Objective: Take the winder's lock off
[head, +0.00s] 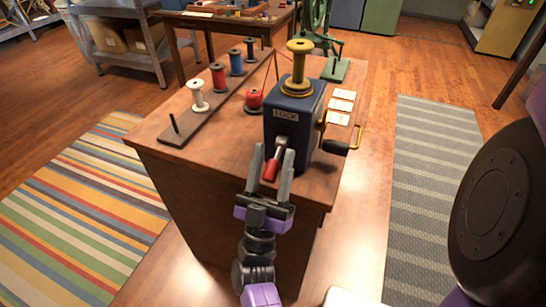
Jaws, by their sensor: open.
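The winder (296,104) is a dark blue box near the table's front right, with a yellow spool (298,62) on top and a LOCK label (286,114) on its front. The lock lever (273,165) has a red tip and a metal shaft, and slants down to the left below the label. A crank with a black handle (335,147) sits on the winder's right side. My gripper (271,168) is open, with its two fingers reaching up on either side of the red-tipped lever. I cannot tell whether the fingers touch it.
A dark peg board (215,113) with white, red and blue spools runs along the table's left. A red spool (253,100) stands beside the winder. White cards (340,105) lie at the right. The table front (220,195) is just below.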

